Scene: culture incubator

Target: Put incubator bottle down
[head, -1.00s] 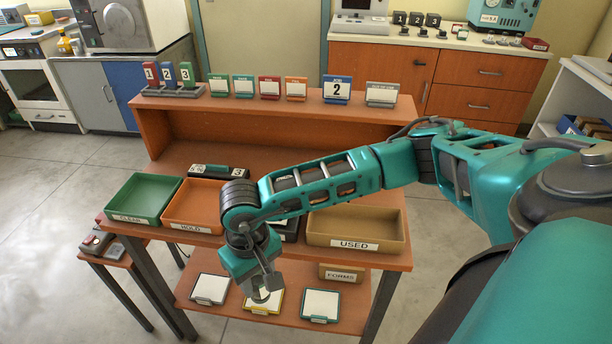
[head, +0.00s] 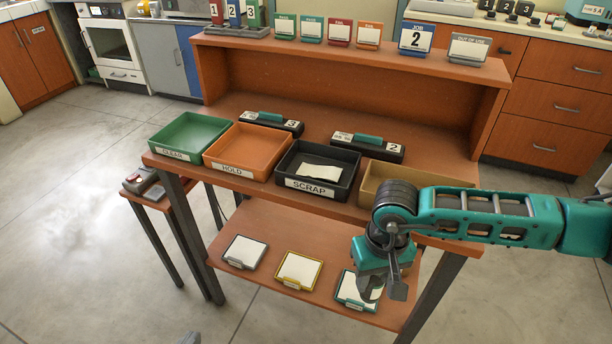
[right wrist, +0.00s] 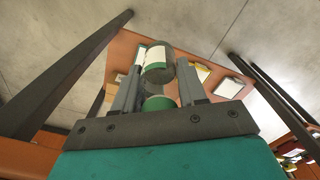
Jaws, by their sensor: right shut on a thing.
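The bottle (right wrist: 156,62), a small cylinder with a white label and green bands, sits between the fingers of my right gripper (right wrist: 158,92) in the right wrist view. The gripper is shut on it. In the head view my right gripper (head: 382,288) points down in front of the workbench, over the right end of its lower shelf (head: 260,222). The bottle is mostly hidden there by the gripper.
The bench top holds a green CLEAR tray (head: 190,133), an orange HOLD tray (head: 247,150), a black SCRAP tray (head: 318,172) and a tan tray (head: 420,178) partly behind my arm. Several clipboards (head: 298,270) lie on the lower shelf. A side stand (head: 150,195) is at left.

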